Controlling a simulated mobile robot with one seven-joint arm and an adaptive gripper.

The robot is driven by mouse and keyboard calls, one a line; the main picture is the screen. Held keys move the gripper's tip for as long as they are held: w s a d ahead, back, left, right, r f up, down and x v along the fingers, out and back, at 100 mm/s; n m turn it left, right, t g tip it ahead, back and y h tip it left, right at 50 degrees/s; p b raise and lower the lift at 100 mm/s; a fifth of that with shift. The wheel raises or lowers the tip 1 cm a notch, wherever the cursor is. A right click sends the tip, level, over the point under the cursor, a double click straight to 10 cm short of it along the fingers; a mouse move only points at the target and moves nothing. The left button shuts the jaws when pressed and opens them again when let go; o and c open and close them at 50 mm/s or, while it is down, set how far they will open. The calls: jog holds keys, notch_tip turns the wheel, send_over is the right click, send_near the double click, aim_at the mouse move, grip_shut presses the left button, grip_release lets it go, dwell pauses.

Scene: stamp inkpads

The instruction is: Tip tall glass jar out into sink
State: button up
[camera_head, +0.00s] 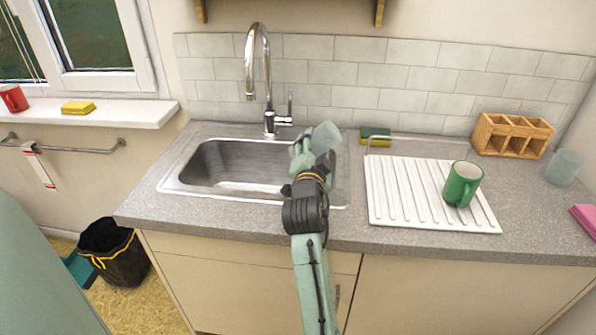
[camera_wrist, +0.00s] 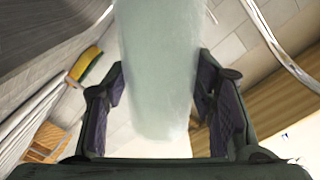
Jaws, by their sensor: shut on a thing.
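The tall glass jar (camera_head: 325,138) is pale, frosted and greenish. My gripper (camera_head: 303,165) is shut on it and holds it above the right edge of the sink (camera_head: 185,185). The jar looks tilted in the head view, with its upper end to the right; my gripper hides part of it. In the wrist view the jar (camera_wrist: 157,70) stands between my two fingers (camera_wrist: 160,100). I cannot tell whether anything is inside it. The visible part of the sink basin looks empty.
A chrome tap (camera_head: 268,85) stands behind the sink. A sponge (camera_head: 375,136) lies behind the white drainer (camera_head: 385,200), which bears a green mug (camera_head: 462,184). A wooden rack (camera_head: 512,135) and a glass (camera_head: 564,167) stand at right.

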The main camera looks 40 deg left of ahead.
jog(key=shift+r, duration=0.2)
jog(key=shift+s+a+r+n+p, duration=0.2)
jog(key=shift+a+r+n+p, duration=0.1)
jog(key=shift+r+n+p, duration=0.3)
jog(key=shift+s+a+n, duration=0.1)
jog(key=shift+a+n, duration=0.1)
jog(key=shift+n, duration=0.1)
